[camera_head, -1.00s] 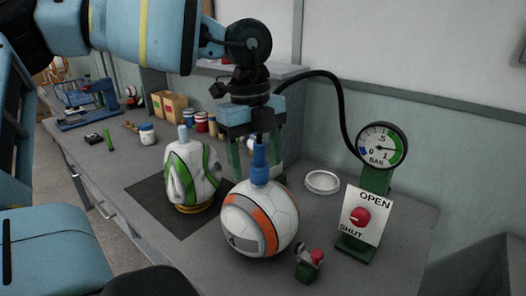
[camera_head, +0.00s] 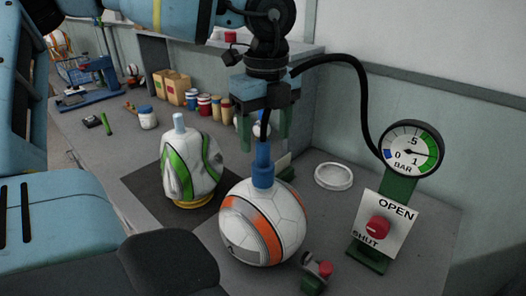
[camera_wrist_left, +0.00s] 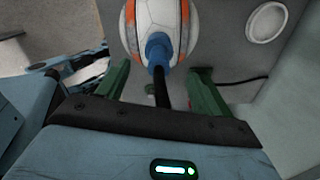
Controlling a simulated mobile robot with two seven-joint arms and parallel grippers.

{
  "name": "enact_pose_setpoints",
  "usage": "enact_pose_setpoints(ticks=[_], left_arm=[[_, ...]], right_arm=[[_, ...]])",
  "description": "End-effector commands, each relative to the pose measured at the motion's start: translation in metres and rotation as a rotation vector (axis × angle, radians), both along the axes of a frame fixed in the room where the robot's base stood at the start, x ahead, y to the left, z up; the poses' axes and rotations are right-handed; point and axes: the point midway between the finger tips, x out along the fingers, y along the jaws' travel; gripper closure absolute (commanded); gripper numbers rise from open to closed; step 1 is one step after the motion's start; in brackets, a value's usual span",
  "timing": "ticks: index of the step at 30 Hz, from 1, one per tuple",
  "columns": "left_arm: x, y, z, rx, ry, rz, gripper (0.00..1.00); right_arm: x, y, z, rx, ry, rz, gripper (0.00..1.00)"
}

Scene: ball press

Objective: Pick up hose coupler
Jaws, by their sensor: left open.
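The blue hose coupler (camera_head: 263,168) sits upright on top of a white and orange ball (camera_head: 264,222) on the bench. A dark hose rises from it towards my left gripper (camera_head: 266,145). That gripper is open, with green fingers pointing down, above the coupler in the head view. In the left wrist view the coupler (camera_wrist_left: 158,52) lies ahead of the open gripper (camera_wrist_left: 160,78), between the lines of its two fingers. The dark hose runs between the fingers. No contact with the coupler shows. My right gripper is not in view.
A green-striped white ball (camera_head: 192,168) with a blue-grey stem stands left. A gauge (camera_head: 410,150) and an OPEN/SHUT valve panel (camera_head: 380,228) stand right, joined to a black hose (camera_head: 350,80). A white dish (camera_head: 333,176) and a small red-knobbed fitting (camera_head: 317,270) lie nearby.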

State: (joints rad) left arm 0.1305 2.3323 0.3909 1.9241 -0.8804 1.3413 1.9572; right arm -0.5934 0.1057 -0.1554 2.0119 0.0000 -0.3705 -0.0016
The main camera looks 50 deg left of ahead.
Motion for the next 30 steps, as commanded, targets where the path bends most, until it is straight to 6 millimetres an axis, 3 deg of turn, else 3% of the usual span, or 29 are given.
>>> enact_pose_setpoints(ticks=[8, 19, 28, 30], left_arm=[[-0.001, 0.0, -0.013, -0.002, 0.001, -0.001, 0.34], [-0.004, 0.003, -0.058, -0.002, 0.001, -0.001, 0.34], [-0.003, 0.003, -0.062, -0.002, 0.0, 0.0, 0.34], [-0.003, 0.003, -0.062, -0.001, 0.0, 0.0, 0.43]], right_arm=[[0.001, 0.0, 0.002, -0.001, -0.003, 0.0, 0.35], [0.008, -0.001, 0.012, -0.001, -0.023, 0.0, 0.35], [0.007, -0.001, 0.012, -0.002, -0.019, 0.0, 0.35], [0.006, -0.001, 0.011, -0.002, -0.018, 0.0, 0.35]])
